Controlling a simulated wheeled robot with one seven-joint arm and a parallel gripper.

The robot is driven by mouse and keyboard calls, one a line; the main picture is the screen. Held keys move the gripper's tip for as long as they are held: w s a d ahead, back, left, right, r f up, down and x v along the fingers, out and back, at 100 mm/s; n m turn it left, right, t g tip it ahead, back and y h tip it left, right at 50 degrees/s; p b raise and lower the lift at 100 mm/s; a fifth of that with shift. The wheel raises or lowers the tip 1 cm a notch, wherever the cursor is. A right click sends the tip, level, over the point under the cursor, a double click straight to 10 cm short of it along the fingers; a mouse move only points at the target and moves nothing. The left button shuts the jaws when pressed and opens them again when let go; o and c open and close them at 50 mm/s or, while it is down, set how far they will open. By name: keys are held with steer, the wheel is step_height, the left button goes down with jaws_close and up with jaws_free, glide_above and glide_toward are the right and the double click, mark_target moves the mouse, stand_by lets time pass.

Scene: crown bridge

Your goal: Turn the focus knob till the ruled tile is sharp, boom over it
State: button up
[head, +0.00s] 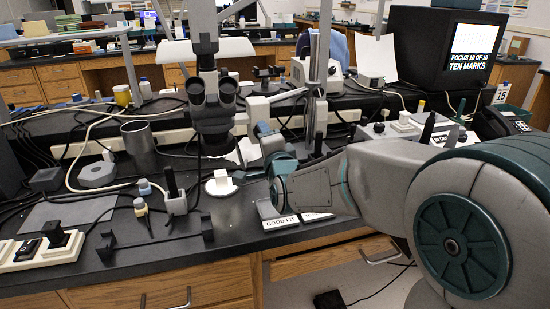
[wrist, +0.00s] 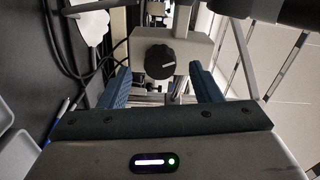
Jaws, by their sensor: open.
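The black focus knob (wrist: 160,62), with a pale pointer line, sits on a light grey housing (wrist: 198,50) in the wrist view. My gripper (wrist: 160,84) is open, its blue fingers either side of the knob's line and apart from it. In the head view my gripper (head: 270,150) is beside the microscope post (head: 318,100); I cannot make out the knob there. The microscope head (head: 212,105) hangs from the boom, above a white round stage (head: 221,187) bearing a small white piece (head: 223,178). The monitor (head: 470,50) shows "FOCUS", "OF 10" and "TEN MARKS"; the first number is hard to read.
A "GOOD FIT" label (head: 281,223) lies at the bench's front edge. A dark bar fixture (head: 155,240), a metal cup (head: 138,140) and loose cables stand left. A telephone (head: 503,122) stands right. A grey mat (head: 70,213) lies on the bench at left.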

steer(key=v, duration=1.1)
steer(key=shift+s+p, duration=0.2)
steer(key=shift+p, duration=0.25)
steer(key=s+d+r+n+g+h+p, duration=0.2)
steer(key=s+d+r+n+g+p, duration=0.2)
steer(key=s+p, duration=0.5)
steer(key=s+d+r+n+g+h+p, duration=0.3)
steer(key=s+d+n+g+p, duration=0.5)
steer(key=p, duration=0.4)
steer(key=shift+s+d+r+n+g, duration=0.45)
steer(key=shift+s+d+g, duration=0.35)
steer(key=shift+d+g, duration=0.4)
steer(key=shift+a, duration=0.1)
stand_by(0.9)
